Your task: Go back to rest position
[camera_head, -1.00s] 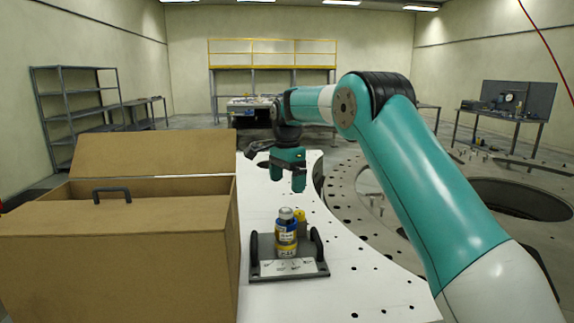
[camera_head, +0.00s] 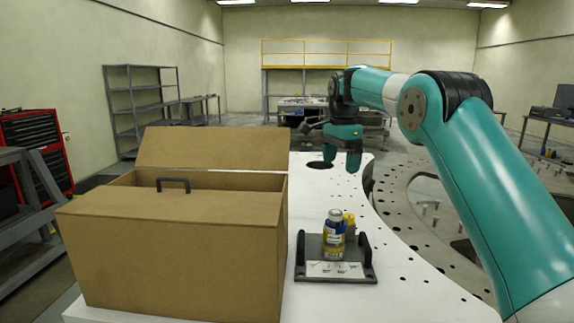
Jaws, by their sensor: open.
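My gripper (camera_head: 339,163) hangs at the end of my teal arm, fingers pointing down, above the far part of the white plate (camera_head: 430,296). It is open, with nothing seen between its fingers. It is apart from the grey holder (camera_head: 306,258), which stands nearer on the plate. A bottle with a yellow and blue label (camera_head: 333,238) stands upright on the holder. A second, yellow-topped bottle (camera_head: 349,220) is partly hidden behind it.
A brown box (camera_head: 180,260) with a black handle and a raised flap stands left of the holder. A large ring-shaped plate (camera_head: 400,215) is at right. Shelves (camera_head: 142,100) and a red tool cabinet (camera_head: 35,135) stand at left.

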